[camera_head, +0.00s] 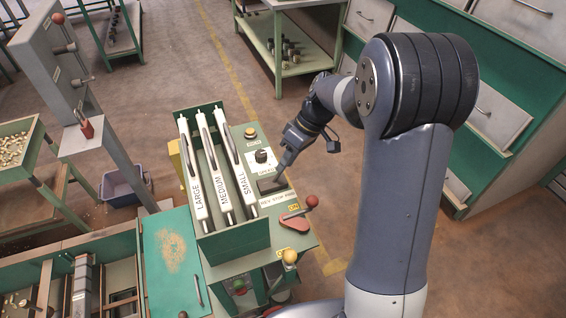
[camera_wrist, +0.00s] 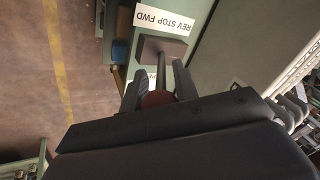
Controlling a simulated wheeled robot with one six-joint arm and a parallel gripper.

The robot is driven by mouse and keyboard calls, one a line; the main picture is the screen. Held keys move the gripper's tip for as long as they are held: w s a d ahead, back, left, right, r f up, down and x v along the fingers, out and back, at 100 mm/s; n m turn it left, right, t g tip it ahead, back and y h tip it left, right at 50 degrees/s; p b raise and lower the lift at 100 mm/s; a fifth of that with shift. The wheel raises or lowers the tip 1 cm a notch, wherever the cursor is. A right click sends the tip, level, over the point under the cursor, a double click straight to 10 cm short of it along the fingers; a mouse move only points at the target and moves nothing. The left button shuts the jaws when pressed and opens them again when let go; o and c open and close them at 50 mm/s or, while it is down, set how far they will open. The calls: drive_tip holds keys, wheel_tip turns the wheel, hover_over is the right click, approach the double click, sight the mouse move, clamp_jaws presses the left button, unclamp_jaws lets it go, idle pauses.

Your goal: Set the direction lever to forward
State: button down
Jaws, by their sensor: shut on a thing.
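The direction lever stands on a dark base plate (camera_head: 272,184) on the green control panel, beside a white REV STOP FWD label (camera_head: 278,200). In the wrist view I see the base plate (camera_wrist: 165,47), its thin rod, a reddish-brown knob (camera_wrist: 157,98) and the label (camera_wrist: 165,20). My gripper (camera_head: 286,160) comes down on the lever from the upper right. In the wrist view its dark fingers (camera_wrist: 158,92) are on either side of the knob, closed on it. The fingers partly hide the knob. I cannot tell which label word the lever points to.
On the same panel are a black speed dial (camera_head: 262,156), a yellow button (camera_head: 250,132) and a red-knobbed lever (camera_head: 311,201) by an ON label. Floor is clear beyond the panel.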

drive_tip(key=shift+d+f, duration=0.2)
drive_tip(key=shift+d, duration=0.1)
drive_tip(key=c, duration=1.1)
unclamp_jaws()
drive_tip(key=shift+w, duration=0.1)
drive_tip(key=shift+c, duration=0.2)
drive_tip(key=v, duration=1)
drive_tip(key=shift+r, duration=0.4)
drive_tip(key=shift+d, duration=0.1)
drive_tip(key=x, duration=1)
drive_tip(key=shift+f, duration=0.4)
drive_tip(key=shift+a, duration=0.2)
